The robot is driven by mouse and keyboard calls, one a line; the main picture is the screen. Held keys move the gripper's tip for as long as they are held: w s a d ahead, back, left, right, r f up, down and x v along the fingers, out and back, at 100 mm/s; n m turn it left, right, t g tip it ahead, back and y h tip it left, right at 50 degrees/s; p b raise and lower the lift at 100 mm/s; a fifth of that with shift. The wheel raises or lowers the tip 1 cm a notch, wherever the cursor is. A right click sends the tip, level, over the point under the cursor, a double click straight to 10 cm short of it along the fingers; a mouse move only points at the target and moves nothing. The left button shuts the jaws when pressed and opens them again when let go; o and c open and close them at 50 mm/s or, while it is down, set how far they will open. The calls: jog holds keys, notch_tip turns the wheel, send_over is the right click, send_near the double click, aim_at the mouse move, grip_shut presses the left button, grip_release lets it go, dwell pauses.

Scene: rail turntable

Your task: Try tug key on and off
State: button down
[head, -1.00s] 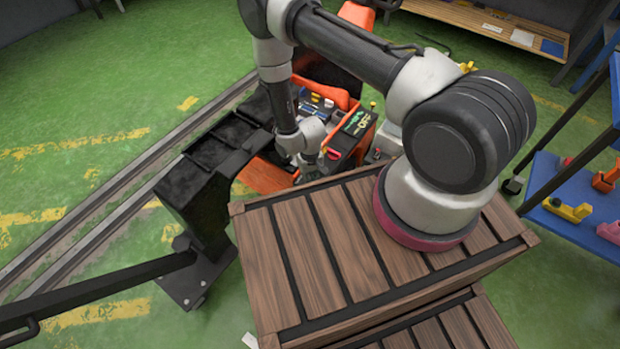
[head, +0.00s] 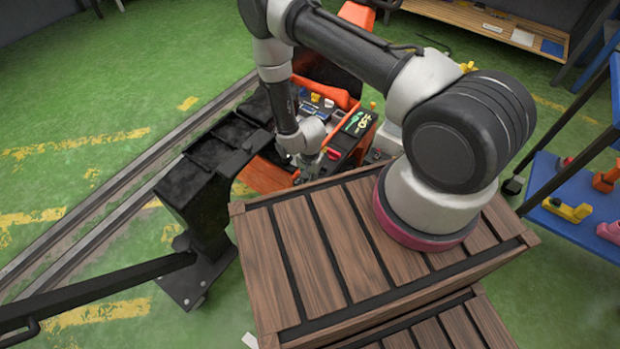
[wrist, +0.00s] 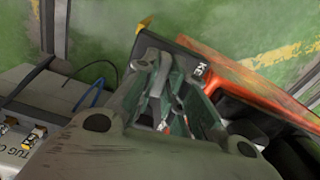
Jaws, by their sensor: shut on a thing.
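The orange tug (head: 266,176) stands beyond the wooden crate top, with a control panel carrying a green ON/OFF label (head: 357,122) and a red part (head: 334,154). My gripper (head: 308,160) reaches down at the panel's near left side. In the wrist view my gripper (wrist: 166,108) is shut at a dark panel (wrist: 183,42) whose partly covered label begins "KE". The tug key is mostly hidden between the fingers; only a small reddish bit shows there. I cannot tell which way the key is turned.
The slatted wooden crate (head: 315,255) fills the near middle. A black stand (head: 205,200) is beside the tug, with rails (head: 130,175) to the left. A blue shelf (head: 560,195) with coloured parts is at right. A grey box (wrist: 28,112) marked "TUG C" shows in the wrist view.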

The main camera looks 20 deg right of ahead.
jog(key=shift+m, duration=0.6)
jog(key=c, duration=1.5)
grip_release()
jog(key=shift+d, duration=0.1)
notch_tip(320, 180, up, 12)
jog(key=shift+r, duration=0.1)
